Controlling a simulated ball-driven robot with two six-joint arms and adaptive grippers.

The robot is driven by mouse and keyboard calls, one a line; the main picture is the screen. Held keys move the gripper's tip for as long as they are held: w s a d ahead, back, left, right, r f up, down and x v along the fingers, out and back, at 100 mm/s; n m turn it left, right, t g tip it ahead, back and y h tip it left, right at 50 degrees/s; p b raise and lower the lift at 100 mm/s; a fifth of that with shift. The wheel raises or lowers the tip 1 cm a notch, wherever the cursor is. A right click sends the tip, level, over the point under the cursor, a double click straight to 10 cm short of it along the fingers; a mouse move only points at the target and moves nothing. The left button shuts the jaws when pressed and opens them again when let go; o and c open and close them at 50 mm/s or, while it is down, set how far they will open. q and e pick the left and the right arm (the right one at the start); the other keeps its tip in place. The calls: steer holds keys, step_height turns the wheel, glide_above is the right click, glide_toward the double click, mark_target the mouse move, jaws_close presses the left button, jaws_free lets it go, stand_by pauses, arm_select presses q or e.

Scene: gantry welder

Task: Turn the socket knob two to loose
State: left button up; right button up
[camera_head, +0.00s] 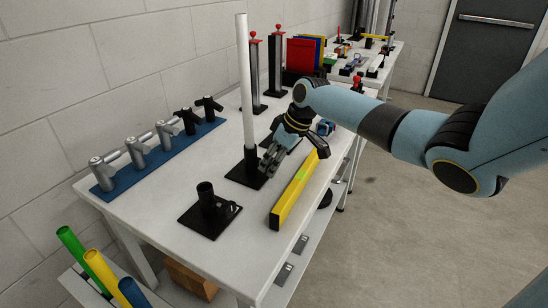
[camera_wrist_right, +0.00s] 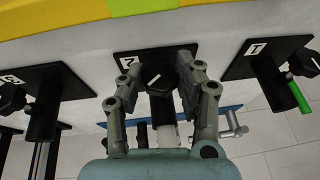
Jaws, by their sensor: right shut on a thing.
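Socket two (camera_wrist_right: 125,65) is a black base plate with a "2" label, a short black post and a dark knob (camera_wrist_right: 157,74) with a white line on its face. In the head view, a tall white tube (camera_head: 245,80) stands upright in this socket (camera_head: 246,168). My right gripper (camera_head: 267,168) reaches it from the right; in the right wrist view its two fingers (camera_wrist_right: 161,80) are closed on both sides of the knob. The white line on the knob runs at a slant. My left gripper is not in view.
The empty socket one (camera_head: 208,212) stands nearer, also seen in the wrist view (camera_wrist_right: 272,72). A yellow bar (camera_head: 298,190) lies along the table's right edge. A blue rack (camera_head: 165,155) with several clamp-like fittings is at left. More sockets with posts (camera_head: 255,75) stand farther back.

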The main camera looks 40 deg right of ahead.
steer(key=h+p, duration=0.1)
steer(key=t+h+p, duration=0.1)
steer(key=h+p, duration=0.1)
steer(key=shift+a+r+n, duration=0.15)
steer(key=shift+a+n, duration=0.15)
steer(key=shift+n, duration=0.1)
steer(key=shift+s+a+f+t+h+p, duration=0.1)
steer(key=shift+t+h+p, duration=0.1)
steer(key=shift+h+p, duration=0.3)
steer(key=shift+f+t+h+p, duration=0.1)
steer(key=shift+t+h+p, duration=0.1)
steer(key=shift+h, duration=0.5)
steer(key=shift+f+n+t+h+b, duration=0.15)
steer(key=shift+n+t+h+b, duration=0.2)
steer(key=shift+h, duration=0.55)
steer(key=shift+n+t+h+b, duration=0.25)
steer(key=shift+h+b, duration=0.35)
steer(key=shift+h, duration=0.2)
steer(key=o, duration=1.1)
steer(key=shift+o, duration=0.2)
steer(key=shift+s+a, duration=0.1)
steer(key=v, duration=1.2)
